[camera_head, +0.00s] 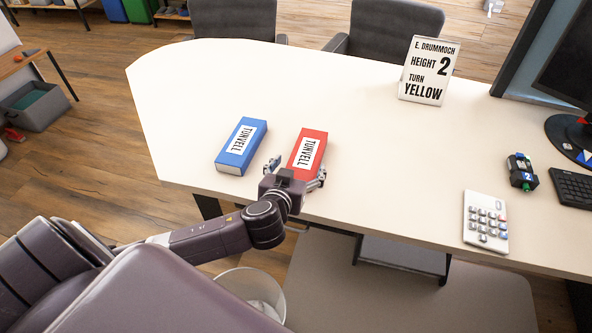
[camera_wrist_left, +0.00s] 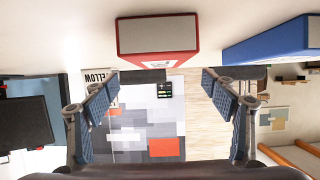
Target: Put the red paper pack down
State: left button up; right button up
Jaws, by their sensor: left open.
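The red paper pack (camera_head: 313,138) lies on the white table, its TUNVELL label facing up. In the left wrist view the red pack (camera_wrist_left: 158,36) shows end-on, beyond and between my fingertips, with a gap on each side. My left gripper (camera_head: 296,171) is open at the pack's near end in the head view, fingers spread left and right. It also shows open and empty in the left wrist view (camera_wrist_left: 158,92). The wrist picture is upside down, with the table at the top. My right gripper is not in view.
A blue paper pack (camera_head: 238,149) lies just left of the red one. A sign (camera_head: 428,71) reading "HEIGHT 2, TURN YELLOW" stands at the back. A calculator (camera_head: 485,221), a small dark device (camera_head: 521,171) and a keyboard (camera_head: 572,187) are at the right. The table's middle is clear.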

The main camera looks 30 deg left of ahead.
pick_arm(q)
jog(key=shift+v, duration=1.55)
